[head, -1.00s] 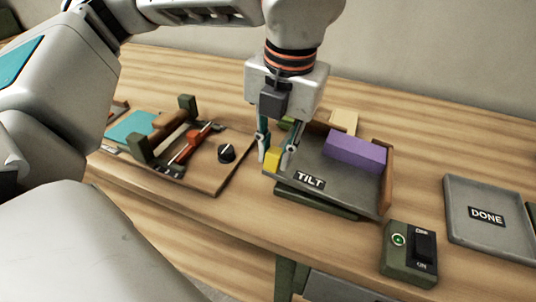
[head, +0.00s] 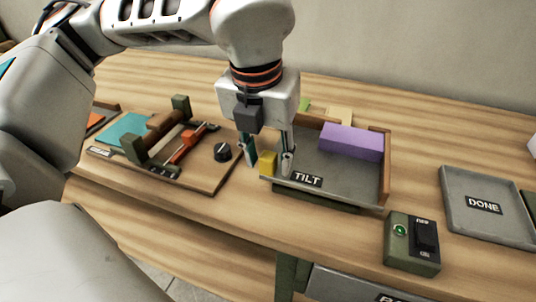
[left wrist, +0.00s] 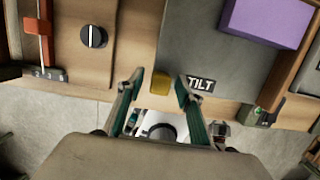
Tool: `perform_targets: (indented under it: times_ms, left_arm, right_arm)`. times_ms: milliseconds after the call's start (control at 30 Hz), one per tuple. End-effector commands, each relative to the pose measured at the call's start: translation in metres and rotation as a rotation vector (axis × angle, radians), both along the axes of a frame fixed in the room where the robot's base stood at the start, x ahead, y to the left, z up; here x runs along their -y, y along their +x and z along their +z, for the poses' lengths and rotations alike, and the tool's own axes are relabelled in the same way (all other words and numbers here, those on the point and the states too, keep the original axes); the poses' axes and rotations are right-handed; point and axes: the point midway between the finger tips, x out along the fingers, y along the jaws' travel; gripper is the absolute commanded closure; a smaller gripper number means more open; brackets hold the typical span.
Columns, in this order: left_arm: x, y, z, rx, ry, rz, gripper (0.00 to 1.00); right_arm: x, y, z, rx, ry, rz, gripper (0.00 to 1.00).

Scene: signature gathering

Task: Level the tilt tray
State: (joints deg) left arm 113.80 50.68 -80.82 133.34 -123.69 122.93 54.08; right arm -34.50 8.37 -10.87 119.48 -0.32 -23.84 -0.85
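The grey tilt tray (head: 340,176) with the TILT label (head: 307,179) stands on a dark base, and I cannot tell whether it is level. A purple block (head: 351,142) lies on its right part, near the wooden right wall. In the left wrist view, the yellow block (left wrist: 162,78) shows between the spread fingertips (left wrist: 159,80), with gaps. My right gripper is not in view.
A wooden board with a black knob (head: 222,152) and red slider (head: 188,139) is left of the tray. A green switch box (head: 412,258) and a grey DONE tray (head: 467,230) stand to the right. A beige block (head: 340,115) is behind.

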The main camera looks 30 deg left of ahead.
Motion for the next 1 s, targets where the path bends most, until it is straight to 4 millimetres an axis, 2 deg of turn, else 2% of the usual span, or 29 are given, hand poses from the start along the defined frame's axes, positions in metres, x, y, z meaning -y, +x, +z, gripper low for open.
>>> perform_targets:
  times_ms: [167,267,700,833,1000]
  left_arm:
    - [0.0,0.0,0.004,0.002,0.0,0.0,0.64]
    - [0.001,-0.001,0.013,0.004,-0.001,0.0,0.64]
    - [0.004,-0.018,0.095,0.004,0.0,0.001,0.64]
    - [0.004,-0.021,0.11,0.002,0.0,0.001,0.64]
    - [0.004,-0.023,0.118,0.001,-0.001,0.0,0.64]
  right_arm:
    - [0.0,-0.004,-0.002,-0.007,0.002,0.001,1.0]
    - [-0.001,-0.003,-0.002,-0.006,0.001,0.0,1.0]
    - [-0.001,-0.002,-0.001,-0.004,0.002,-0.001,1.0]
    - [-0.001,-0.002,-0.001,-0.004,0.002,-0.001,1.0]
    - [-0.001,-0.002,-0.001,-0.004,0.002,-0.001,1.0]
